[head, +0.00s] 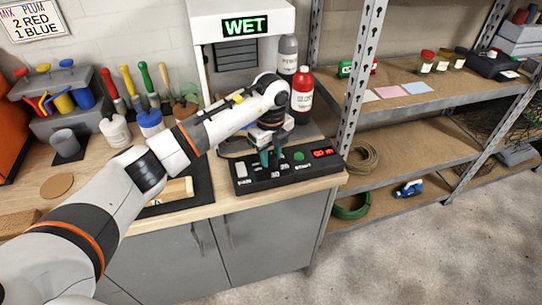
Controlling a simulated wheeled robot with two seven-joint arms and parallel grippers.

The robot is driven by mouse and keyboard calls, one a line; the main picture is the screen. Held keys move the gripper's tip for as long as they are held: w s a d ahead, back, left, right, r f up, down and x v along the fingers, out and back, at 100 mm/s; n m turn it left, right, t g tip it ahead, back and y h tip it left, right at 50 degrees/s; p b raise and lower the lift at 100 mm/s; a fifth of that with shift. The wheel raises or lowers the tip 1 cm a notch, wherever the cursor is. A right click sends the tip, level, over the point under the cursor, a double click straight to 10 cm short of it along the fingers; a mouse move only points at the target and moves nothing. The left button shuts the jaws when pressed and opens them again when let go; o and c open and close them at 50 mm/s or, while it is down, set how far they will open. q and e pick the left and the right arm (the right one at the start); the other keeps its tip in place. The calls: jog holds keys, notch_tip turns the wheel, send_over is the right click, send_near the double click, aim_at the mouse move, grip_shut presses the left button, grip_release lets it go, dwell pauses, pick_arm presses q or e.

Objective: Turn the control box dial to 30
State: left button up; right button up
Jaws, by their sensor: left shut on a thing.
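The black control box (328,169) sits at the right front end of the workbench. It has a green button (299,156), a red lit display (322,153) and small white labels along its front. My left gripper (271,158) points down over the left half of the box, its fingers shut on the dial. The fingers hide the dial almost wholly, so its setting cannot be read. The display digits are too small to read surely. My right gripper is not in view.
A white machine (212,28) with a lit "WET" sign stands behind the box. A red bottle (302,95) and a grey bottle (288,55) stand close behind my gripper. Metal shelves (415,100) rise at the right. A dark mat (190,200) lies left of the box.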

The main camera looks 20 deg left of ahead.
pick_arm(q)
jog(key=m+b, duration=0.2)
jog(key=m, duration=0.2)
jog(key=shift+m, duration=0.3)
jog(key=m+b, duration=0.2)
jog(key=m, duration=0.1)
jog(key=shift+m, duration=0.3)
jog(key=m+b, duration=0.2)
jog(key=m, duration=0.2)
jog(key=shift+m, duration=0.3)
jog(key=m+b, duration=0.1)
jog(key=m, duration=0.2)
jog(key=shift+w+m+b, duration=0.1)
jog(key=shift+m+b, duration=0.2)
jog(key=m+b, duration=0.1)
jog(key=m, duration=0.2)
jog(key=shift+m, duration=0.3)
jog(key=m+b, duration=0.1)
jog(key=m, duration=0.2)
jog(key=shift+r+m, duration=0.1)
jog(key=shift+m, duration=0.2)
jog(key=m, duration=0.3)
jog(key=shift+m+b, duration=0.3)
jog(key=shift+b, duration=0.05)
jog(key=shift+m, duration=2.2)
jog(key=shift+r+b, duration=0.1)
jog(key=shift+b, duration=0.2)
